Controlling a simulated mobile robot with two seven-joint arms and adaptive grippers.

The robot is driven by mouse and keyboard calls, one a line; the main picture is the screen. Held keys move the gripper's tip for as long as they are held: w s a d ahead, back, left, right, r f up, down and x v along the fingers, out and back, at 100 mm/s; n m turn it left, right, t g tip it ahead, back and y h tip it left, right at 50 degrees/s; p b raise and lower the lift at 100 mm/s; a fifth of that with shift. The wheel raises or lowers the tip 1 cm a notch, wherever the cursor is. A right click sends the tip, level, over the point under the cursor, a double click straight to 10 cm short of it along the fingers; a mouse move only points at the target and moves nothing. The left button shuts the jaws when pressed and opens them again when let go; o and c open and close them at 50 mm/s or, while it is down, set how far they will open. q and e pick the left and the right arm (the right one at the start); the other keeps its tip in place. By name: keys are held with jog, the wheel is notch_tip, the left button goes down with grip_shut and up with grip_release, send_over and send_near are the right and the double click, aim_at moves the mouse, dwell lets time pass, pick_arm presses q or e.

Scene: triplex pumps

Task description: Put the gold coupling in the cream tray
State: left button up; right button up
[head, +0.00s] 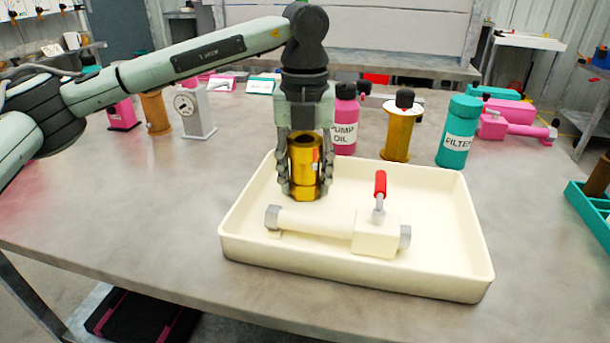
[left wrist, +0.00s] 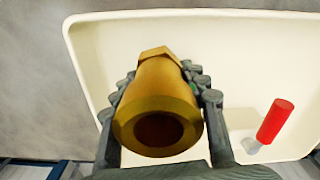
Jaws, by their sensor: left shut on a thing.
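The gold coupling (head: 304,167) is a hollow cylinder with a hex end, held upright in my left gripper (head: 304,180). The gripper is shut on it, with a finger on each side. In the head view they are over the back left part of the cream tray (head: 455,268); whether the coupling touches the tray floor I cannot tell. In the left wrist view the coupling (left wrist: 158,112) shows its open bore, with the cream tray (left wrist: 235,45) behind it. My right gripper is not in view.
A cream valve body (head: 330,222) with a red-handled lever (head: 380,185) lies in the tray's front half. Behind the tray stand a pink pump oil bottle (head: 346,118), a gold cylinder (head: 400,130) and a teal filter (head: 459,132). The table's left front is clear.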

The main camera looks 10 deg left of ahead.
pick_arm(q)
jog(key=shift+f, duration=0.1)
jog(key=o, duration=1.5)
notch_tip(320, 180, up, 12)
jog(key=shift+r, duration=0.15)
